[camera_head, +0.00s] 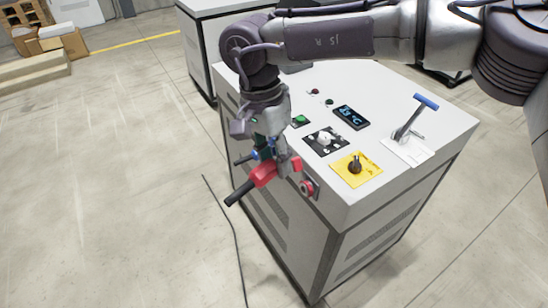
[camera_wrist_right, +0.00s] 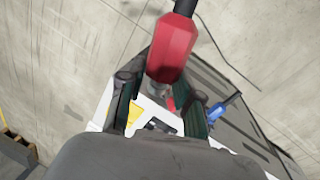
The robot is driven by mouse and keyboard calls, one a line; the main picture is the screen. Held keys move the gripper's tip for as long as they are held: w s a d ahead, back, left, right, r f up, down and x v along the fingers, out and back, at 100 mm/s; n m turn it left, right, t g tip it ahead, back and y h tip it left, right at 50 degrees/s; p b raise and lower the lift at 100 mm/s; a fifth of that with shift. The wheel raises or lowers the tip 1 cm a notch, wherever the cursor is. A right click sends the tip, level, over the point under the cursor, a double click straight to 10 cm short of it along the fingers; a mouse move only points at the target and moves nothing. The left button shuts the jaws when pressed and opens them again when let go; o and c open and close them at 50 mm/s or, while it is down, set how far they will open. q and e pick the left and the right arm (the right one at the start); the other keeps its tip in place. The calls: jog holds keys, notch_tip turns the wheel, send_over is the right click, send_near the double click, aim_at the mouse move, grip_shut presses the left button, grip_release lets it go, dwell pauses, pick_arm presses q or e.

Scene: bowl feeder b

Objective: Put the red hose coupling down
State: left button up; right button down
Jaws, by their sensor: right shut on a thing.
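The red hose coupling (camera_head: 264,174) has a black hose end pointing down and left. My right gripper (camera_head: 276,160) is shut on it and holds it in the air beside the cabinet's side face, near the top edge. In the right wrist view the red coupling (camera_wrist_right: 173,48) shows at the fingertips of my right gripper (camera_wrist_right: 160,85). A round red-ringed port (camera_head: 308,188) sits on the cabinet's side, right of the coupling. The coupling looks apart from this port. My left gripper is not in view.
The grey cabinet (camera_head: 400,215) has a white top with a blue-handled lever (camera_head: 426,102), a yellow-plated knob (camera_head: 356,168) and a small display (camera_head: 351,117). A blue fitting (camera_head: 246,158) sticks out from its side.

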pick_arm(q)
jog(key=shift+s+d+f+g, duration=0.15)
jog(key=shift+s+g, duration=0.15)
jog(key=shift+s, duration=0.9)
pick_arm(e)
jog(key=s+d+f+n, duration=0.2)
jog(key=s+d+f, duration=0.1)
jog(key=d, duration=0.4)
jog(key=s+d+f+n+t, duration=0.1)
jog(key=s+d+f+n, duration=0.2)
jog(key=d, duration=0.4)
jog(key=s+d+f+n, duration=0.2)
jog(key=d+f, duration=0.3)
jog(key=d, duration=0.3)
jog(key=shift+s+f+n, duration=0.15)
jog(key=shift+s+n, duration=0.15)
jog(key=shift+s, duration=0.15)
